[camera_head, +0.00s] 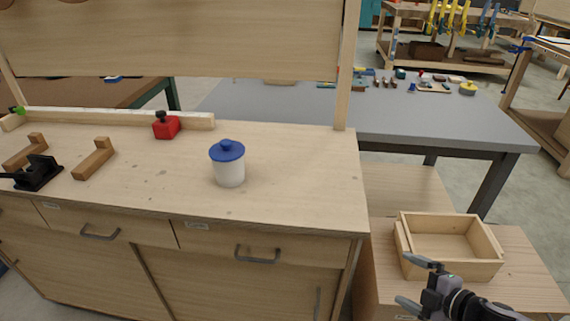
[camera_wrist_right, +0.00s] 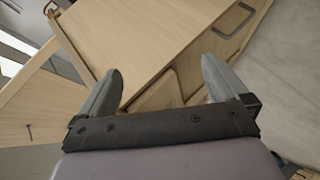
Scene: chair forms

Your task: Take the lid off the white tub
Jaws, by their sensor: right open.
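The white tub (camera_head: 229,174) stands upright on the wooden workbench, near the bench's right part. Its blue lid (camera_head: 227,151) with a round knob sits on top of it. My right gripper (camera_head: 412,282) is at the lower right of the head view, in front of the small wooden box and well apart from the tub. Its two fingers are spread with nothing between them. The open fingers also show in the right wrist view (camera_wrist_right: 162,88), facing wooden cabinet surfaces; the tub is not in that view. My left gripper is not in view.
An open wooden box (camera_head: 450,243) stands on a low wooden stand at right. On the workbench (camera_head: 300,185) are a red block with a black knob (camera_head: 166,126), a black tool (camera_head: 38,173) and wooden pieces (camera_head: 95,158). Bench space around the tub is clear. A grey table (camera_head: 430,118) stands behind.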

